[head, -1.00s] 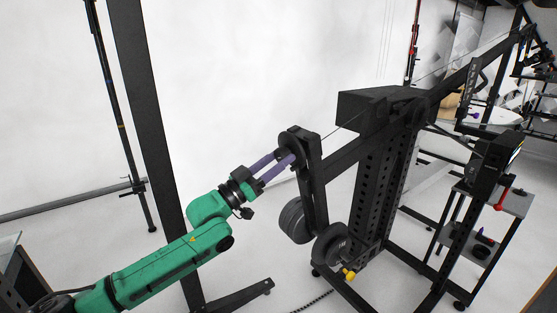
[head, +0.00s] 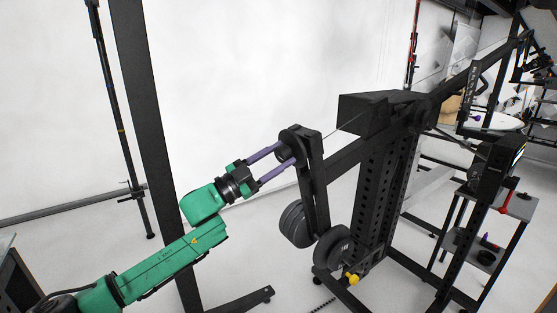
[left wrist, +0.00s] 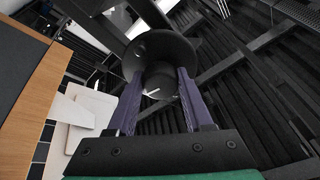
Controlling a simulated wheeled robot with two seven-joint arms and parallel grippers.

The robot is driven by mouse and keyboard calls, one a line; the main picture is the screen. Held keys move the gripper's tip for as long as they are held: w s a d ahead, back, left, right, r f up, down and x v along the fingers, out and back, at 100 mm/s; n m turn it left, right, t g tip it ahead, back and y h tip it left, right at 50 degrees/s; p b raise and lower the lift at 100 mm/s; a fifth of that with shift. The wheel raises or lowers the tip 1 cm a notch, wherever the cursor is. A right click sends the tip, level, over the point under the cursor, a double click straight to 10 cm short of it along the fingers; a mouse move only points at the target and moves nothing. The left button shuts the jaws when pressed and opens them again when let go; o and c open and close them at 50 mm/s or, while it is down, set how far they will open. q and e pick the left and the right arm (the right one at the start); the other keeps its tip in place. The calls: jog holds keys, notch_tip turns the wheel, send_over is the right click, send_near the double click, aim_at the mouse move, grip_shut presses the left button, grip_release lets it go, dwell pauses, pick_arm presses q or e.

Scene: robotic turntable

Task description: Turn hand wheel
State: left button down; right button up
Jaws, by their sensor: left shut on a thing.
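The hand wheel (head: 293,137) is a black disc with a round hub, at the top of an upright black post in the middle of the head view. In the left wrist view the wheel's disc (left wrist: 160,46) and hub fill the upper middle. My left gripper (head: 284,153) reaches it from the lower left, with its two purple fingers on opposite sides of the hub, shut on it. The left wrist view also shows the fingers (left wrist: 160,88) flanking the hub. My right gripper is out of view.
Weight plates (head: 332,247) hang low on the black machine frame (head: 380,170). A tall dark post (head: 150,150) stands left, behind my green arm. A small shelf cart (head: 508,202) stands at right. The white floor between post and machine is partly clear.

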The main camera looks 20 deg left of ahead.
pick_arm(q)
jog(key=shift+m, duration=1.4)
jog(key=shift+c, duration=1.5)
grip_release()
jog(key=b+v, duration=0.7)
jog(key=v, duration=0.7)
jog(key=shift+a, duration=0.3)
